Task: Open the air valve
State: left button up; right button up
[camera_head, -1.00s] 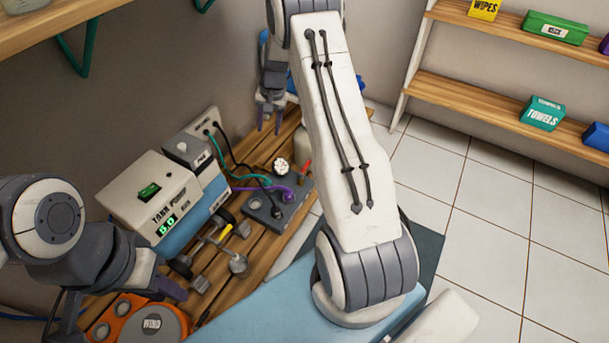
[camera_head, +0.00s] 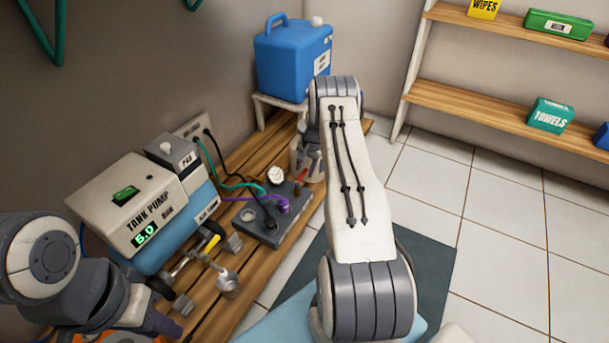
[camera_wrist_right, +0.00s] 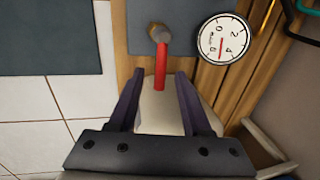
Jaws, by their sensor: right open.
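The air valve's red lever (camera_wrist_right: 161,66) shows in the right wrist view, attached to a metal stem on a dark grey plate. Beside it is a round white gauge (camera_wrist_right: 223,39) with its needle near 6. My right gripper (camera_wrist_right: 160,75) is open, and the lever's free end appears between its fingertips; contact or depth cannot be told. In the head view the red lever (camera_head: 301,178) is small, on the dark valve block (camera_head: 262,226), and my right gripper (camera_head: 306,158) is partly hidden behind my arm. My left gripper (camera_head: 165,322) is low at the left; its jaws are unclear.
The tank pump (camera_head: 125,205) reading 5.0 stands left of the valve block, with green, purple and black hoses between. A blue jug (camera_head: 292,60) stands on a small stand behind.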

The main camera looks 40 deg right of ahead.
jog(key=shift+w+f, duration=0.1)
jog(key=shift+f, duration=0.35)
jog(key=shift+c, duration=0.3)
grip_shut()
jog(key=shift+a, duration=0.1)
dwell(0.8)
